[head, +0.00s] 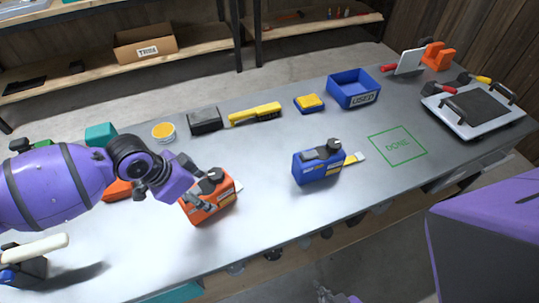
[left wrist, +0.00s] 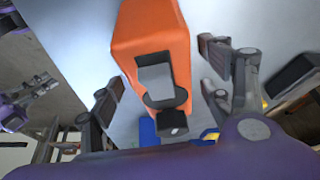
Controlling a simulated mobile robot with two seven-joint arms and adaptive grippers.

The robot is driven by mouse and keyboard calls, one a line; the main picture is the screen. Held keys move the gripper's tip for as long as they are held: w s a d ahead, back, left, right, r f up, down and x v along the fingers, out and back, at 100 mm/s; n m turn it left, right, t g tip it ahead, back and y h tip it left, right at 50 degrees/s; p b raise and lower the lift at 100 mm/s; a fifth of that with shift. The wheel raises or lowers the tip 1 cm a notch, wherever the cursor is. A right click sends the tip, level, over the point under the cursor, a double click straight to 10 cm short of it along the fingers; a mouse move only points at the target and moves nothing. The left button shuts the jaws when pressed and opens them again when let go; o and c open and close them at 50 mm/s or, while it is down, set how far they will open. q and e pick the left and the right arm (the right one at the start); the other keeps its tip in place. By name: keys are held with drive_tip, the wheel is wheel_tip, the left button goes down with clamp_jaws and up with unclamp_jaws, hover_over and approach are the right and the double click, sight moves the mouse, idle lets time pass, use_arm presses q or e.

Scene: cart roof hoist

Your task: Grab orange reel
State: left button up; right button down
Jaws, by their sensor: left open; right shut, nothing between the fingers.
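The orange reel (head: 208,205) is a boxy orange case with a dark handle on top and a pale tab at its right side. It stands on the metal bench, left of centre. My left gripper (head: 204,184) is open, right over its top. In the left wrist view the orange reel (left wrist: 150,30) lies between the spread fingers, with gaps on both sides. Part of its back is hidden by my wrist in the head view. My right gripper (left wrist: 38,90) shows at the left of the left wrist view, empty and away from the reel.
A similar blue reel (head: 318,165) stands to the right. A green marked square (head: 398,147) on the bench is empty. The bench's front edge is close.

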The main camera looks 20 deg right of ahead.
use_arm(q)
drive_tip(key=x, duration=0.4)
drive_tip(key=shift+w+d+r, duration=0.1)
drive_tip(key=shift+w+d, duration=0.05)
drive_tip(key=c, duration=1.6)
drive_tip(key=shift+o, duration=0.2)
drive_tip(key=shift+r, duration=0.1)
